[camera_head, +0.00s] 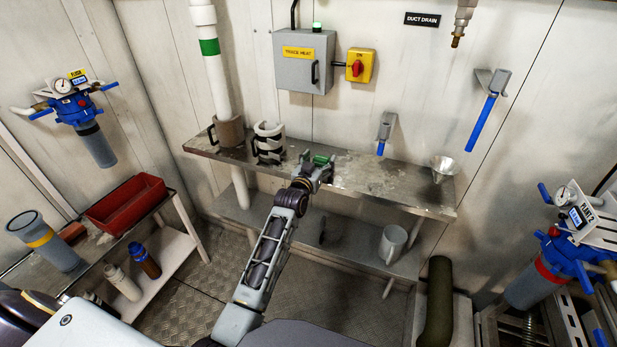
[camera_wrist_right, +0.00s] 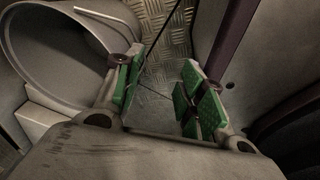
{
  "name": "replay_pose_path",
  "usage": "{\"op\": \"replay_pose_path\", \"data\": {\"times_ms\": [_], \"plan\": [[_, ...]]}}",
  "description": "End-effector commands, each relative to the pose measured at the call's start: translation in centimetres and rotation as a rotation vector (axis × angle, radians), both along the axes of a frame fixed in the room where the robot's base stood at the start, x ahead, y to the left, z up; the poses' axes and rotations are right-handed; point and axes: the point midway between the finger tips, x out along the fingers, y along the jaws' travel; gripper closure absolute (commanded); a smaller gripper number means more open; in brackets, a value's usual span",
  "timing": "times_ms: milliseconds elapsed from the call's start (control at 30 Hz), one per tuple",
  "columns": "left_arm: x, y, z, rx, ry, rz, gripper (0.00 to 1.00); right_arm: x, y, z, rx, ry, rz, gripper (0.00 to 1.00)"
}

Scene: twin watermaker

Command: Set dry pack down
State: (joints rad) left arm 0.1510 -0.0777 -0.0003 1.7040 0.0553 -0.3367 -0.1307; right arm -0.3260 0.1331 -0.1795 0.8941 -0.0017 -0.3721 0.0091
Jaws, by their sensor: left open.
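My left gripper (camera_head: 318,163) is over the steel shelf (camera_head: 390,183), with green finger pads apart and nothing seen between them. A white canister with black bands (camera_head: 268,143) stands upright on the shelf to its left, apart from it. I cannot tell for sure which object is the dry pack. My right gripper (camera_wrist_right: 165,88) shows in the right wrist view, its green pads apart, with only floor between them. A large grey round vessel (camera_wrist_right: 62,70) is beside its left finger. The right gripper is not visible in the head view.
A brown cup-like holder (camera_head: 228,132) surrounds the white pipe's lower end at the shelf's left. A metal funnel (camera_head: 444,168) is at its right end. A red tray (camera_head: 125,204) and bottles occupy the left cart. The shelf's middle right is bare.

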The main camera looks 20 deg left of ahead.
Motion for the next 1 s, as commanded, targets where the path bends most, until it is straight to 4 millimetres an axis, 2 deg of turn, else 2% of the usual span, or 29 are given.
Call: {"op": "replay_pose_path", "data": {"times_ms": [300, 733, 1000], "plan": [[-2.9, 0.1, 0.1, 0.0, 0.002, 0.0, 0.29, -0.5, -0.2, -0.1, -0.003, 0.007, 0.0, 0.6], [-6.8, 0.2, 0.3, 0.001, 0.001, 0.0, 0.29, 0.7, -0.4, 0.2, -0.004, -0.009, 0.002, 0.6], [-9.1, 0.3, 0.4, 0.001, 0.001, 0.0, 0.29, -0.7, -0.7, -0.1, -0.009, 0.01, 0.001, 0.6]]}}
